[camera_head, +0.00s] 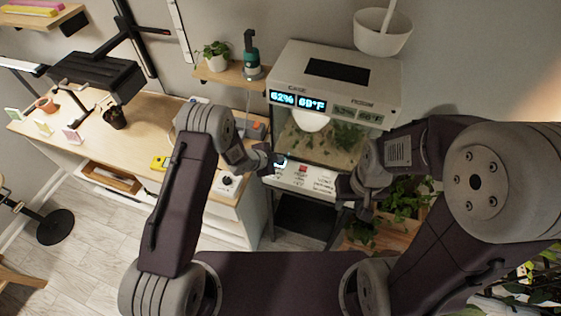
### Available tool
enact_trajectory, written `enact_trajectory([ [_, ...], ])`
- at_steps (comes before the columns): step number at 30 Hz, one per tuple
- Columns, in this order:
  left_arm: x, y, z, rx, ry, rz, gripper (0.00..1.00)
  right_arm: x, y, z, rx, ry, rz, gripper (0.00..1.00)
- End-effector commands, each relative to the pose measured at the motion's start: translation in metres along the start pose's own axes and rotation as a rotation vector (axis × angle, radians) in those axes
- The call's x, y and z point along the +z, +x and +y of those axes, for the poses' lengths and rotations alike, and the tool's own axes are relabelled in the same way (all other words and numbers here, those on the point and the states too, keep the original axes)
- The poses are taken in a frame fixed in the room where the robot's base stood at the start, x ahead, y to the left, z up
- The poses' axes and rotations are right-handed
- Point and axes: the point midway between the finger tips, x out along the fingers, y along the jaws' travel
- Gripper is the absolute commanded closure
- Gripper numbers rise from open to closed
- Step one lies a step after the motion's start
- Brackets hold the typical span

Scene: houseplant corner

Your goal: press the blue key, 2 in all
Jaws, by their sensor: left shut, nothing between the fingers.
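A white control panel (312,185) with several small keys juts out below the front of the glass case. A red key (303,168) shows on it. My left gripper (274,163) is shut and empty at the panel's left end. A small pale-blue spot (281,162) shows right at its fingertips; it may be the blue key, mostly hidden by the gripper. I cannot tell whether the fingertips touch it. My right gripper (352,190) is at the panel's right end, seen small and dark, and whether it is open is unclear.
The glass case (318,140) holds plants and has lit displays reading 62% and 69°F. A wooden desk (150,110) with small items and a yellow device (159,163) stands to the left. Leafy plants (403,200) stand in a wooden box close to my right gripper.

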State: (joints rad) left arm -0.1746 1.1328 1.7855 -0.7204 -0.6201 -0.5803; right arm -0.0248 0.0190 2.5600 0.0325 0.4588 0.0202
Motion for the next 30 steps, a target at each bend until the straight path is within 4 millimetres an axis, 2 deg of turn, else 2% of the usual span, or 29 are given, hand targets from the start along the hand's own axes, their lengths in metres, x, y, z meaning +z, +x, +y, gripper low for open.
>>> enact_trajectory([
  [5, -0.006, -0.009, -0.007, 0.0, 0.0, 0.0, 1.0, -0.001, -0.01, 0.0, 0.0, 0.0, 0.0, 0.64],
  [17, -0.008, -0.011, -0.008, 0.0, 0.0, 0.0, 1.0, -0.001, -0.012, 0.0, 0.0, 0.0, 0.0, 0.64],
  [30, -0.03, -0.042, -0.03, -0.001, -0.001, 0.0, 1.0, -0.005, -0.045, -0.001, 0.0, 0.0, 0.0, 0.64],
])
